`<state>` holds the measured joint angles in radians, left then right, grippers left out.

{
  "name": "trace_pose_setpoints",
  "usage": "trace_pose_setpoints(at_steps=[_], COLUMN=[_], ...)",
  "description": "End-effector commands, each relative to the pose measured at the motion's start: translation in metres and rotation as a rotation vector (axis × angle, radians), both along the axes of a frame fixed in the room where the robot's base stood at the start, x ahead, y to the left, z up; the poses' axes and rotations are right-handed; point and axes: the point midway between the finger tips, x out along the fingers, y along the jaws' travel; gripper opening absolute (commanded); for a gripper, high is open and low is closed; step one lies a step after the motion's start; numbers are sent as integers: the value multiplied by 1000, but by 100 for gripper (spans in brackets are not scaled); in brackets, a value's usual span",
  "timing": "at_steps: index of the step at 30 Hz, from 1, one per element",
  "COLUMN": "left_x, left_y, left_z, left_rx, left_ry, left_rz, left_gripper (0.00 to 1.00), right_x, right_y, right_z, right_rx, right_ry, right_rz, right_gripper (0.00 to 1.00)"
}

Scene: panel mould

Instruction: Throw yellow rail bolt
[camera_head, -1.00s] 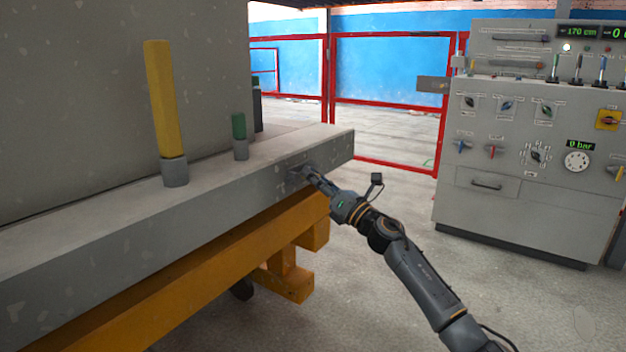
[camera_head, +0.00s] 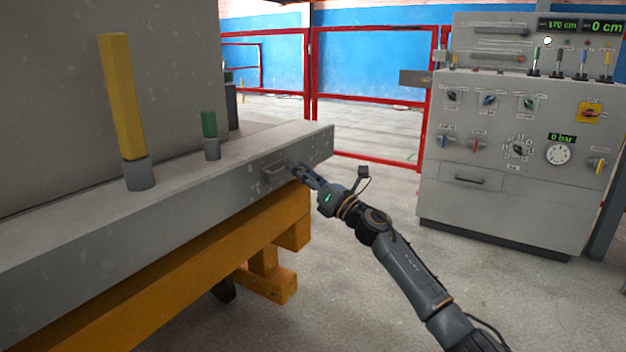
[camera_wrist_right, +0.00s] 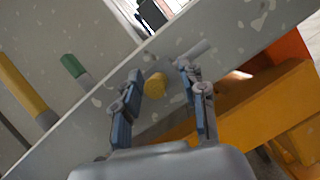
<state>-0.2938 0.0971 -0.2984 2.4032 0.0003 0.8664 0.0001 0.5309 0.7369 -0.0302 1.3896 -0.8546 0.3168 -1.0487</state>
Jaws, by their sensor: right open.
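A yellow upright post (camera_head: 122,97) stands in a grey socket on top of the grey rail (camera_head: 60,234), at the left. A shorter green post (camera_head: 209,125) stands further along. A grey fitting (camera_head: 275,173) sits on the rail's front face near its far end. My right gripper (camera_head: 297,168) is open, just right of that fitting and close to the face. Contact cannot be told. My left gripper is out of view.
A yellow-orange beam (camera_head: 190,270) runs under the rail. A grey control cabinet (camera_head: 520,165) with knobs and levers stands at the right. A red fence (camera_head: 370,100) closes the back.

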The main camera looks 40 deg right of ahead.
Motion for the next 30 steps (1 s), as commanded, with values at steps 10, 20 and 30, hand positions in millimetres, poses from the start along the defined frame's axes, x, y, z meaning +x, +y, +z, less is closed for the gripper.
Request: trace_pose_setpoints(at_steps=[10, 20, 30], left_x=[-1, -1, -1], left_y=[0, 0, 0], left_z=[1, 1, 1], left_rx=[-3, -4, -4], left_ry=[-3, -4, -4], left_rz=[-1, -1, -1], left_gripper=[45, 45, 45], right_x=[-47, -94, -107], right_y=[-11, -23, -26], right_z=[-20, -37, -41], right_rx=[-1, 1, -1], right_ry=[4, 1, -1], right_rz=[0, -3, -3], right_gripper=[42, 42, 42])
